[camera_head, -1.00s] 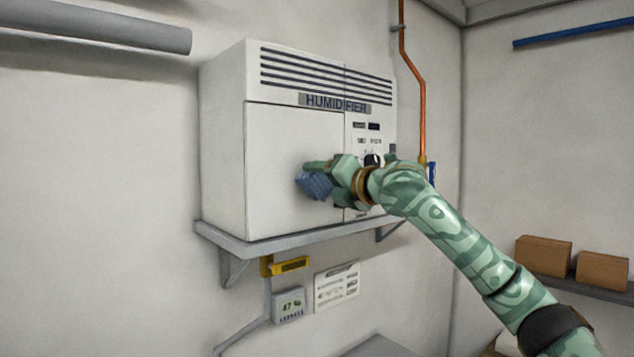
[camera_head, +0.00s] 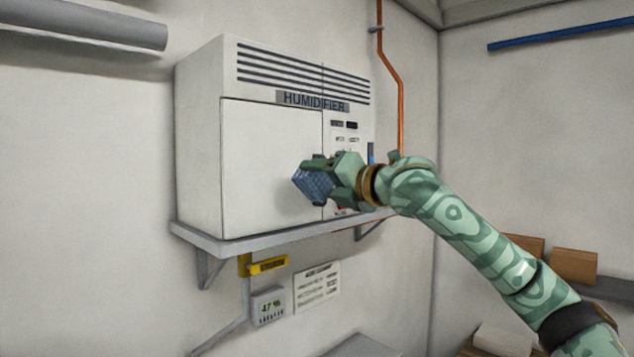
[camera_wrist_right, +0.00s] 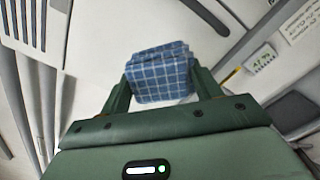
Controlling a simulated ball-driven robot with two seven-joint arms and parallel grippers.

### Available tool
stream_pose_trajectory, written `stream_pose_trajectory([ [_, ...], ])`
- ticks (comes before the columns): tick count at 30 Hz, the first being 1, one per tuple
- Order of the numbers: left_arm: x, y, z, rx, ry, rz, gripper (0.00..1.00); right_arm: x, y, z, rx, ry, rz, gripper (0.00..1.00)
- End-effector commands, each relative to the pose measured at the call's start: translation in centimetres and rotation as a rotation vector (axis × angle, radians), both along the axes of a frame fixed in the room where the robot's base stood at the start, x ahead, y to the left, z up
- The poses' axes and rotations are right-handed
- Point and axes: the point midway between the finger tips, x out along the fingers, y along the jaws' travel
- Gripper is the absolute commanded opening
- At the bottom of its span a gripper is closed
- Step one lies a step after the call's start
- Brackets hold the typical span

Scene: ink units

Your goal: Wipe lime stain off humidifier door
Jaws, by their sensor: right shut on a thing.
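The white humidifier (camera_head: 200,150) sits on a grey wall shelf, with its plain door (camera_head: 262,160) on the front left. The door is shut, and I see no lime stain on the part that shows. My right gripper (camera_head: 322,178) is in front of the door's right edge, shut on a folded blue checked cloth (camera_head: 311,186). In the right wrist view the cloth (camera_wrist_right: 160,74) sits between the two green fingers (camera_wrist_right: 160,92). I cannot tell whether the cloth touches the door. The gripper hides part of the door and control panel. My left gripper is not in view.
The grey shelf (camera_head: 270,240) juts out under the humidifier. An orange pipe (camera_head: 401,110) runs up the wall at right. Brown boxes (camera_head: 573,266) stand at far right.

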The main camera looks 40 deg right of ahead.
Motion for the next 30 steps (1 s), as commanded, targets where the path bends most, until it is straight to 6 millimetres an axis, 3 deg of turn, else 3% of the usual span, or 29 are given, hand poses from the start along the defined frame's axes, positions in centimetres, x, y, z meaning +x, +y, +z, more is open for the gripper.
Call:
stream_pose_trajectory([
  [7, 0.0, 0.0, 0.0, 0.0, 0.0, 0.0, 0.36, -0.2, -0.1, 0.0, -0.001, 0.0, -0.001, 0.45],
  [17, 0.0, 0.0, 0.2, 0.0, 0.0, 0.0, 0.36, -2.9, -0.3, 0.0, -0.001, 0.001, -0.001, 0.45],
  [30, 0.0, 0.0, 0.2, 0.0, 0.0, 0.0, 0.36, -3.0, -0.3, 0.0, 0.0, 0.0, 0.0, 0.45],
])
